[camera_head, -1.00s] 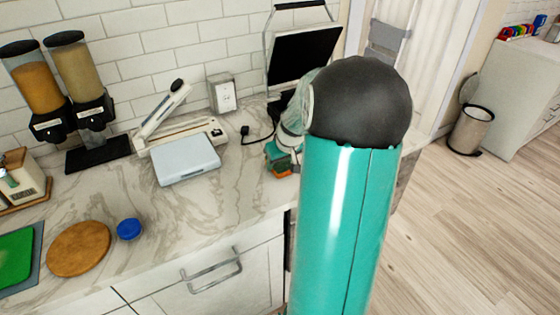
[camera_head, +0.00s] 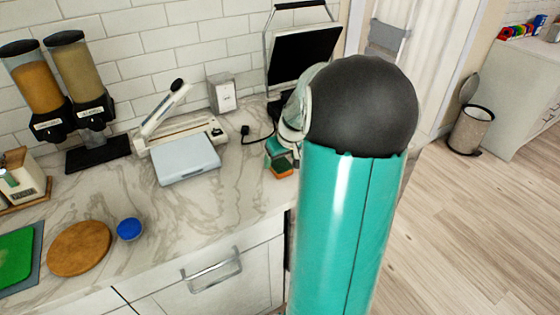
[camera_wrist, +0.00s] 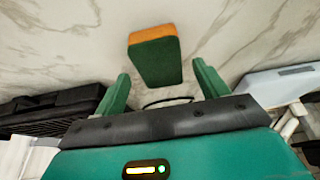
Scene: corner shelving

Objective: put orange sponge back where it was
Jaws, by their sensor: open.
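The orange sponge (camera_head: 282,170), with an orange part and a dark green part, sits on the marble counter near its right end, beside my arm. In the wrist view the sponge (camera_wrist: 155,56) lies just beyond my gripper (camera_wrist: 162,80), roughly in line with the gap between the two green fingers. The fingers are spread apart, with visible space on both sides of the sponge, and nothing is held. In the head view my gripper (camera_head: 277,147) is partly hidden by my arm and shows just behind and above the sponge.
A pale blue flat-topped device (camera_head: 186,160) stands left of the sponge. A black monitor (camera_head: 303,57) stands behind. A blue lid (camera_head: 130,229) and a round wooden board (camera_head: 80,248) lie on the left. The counter between them and the sponge is clear.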

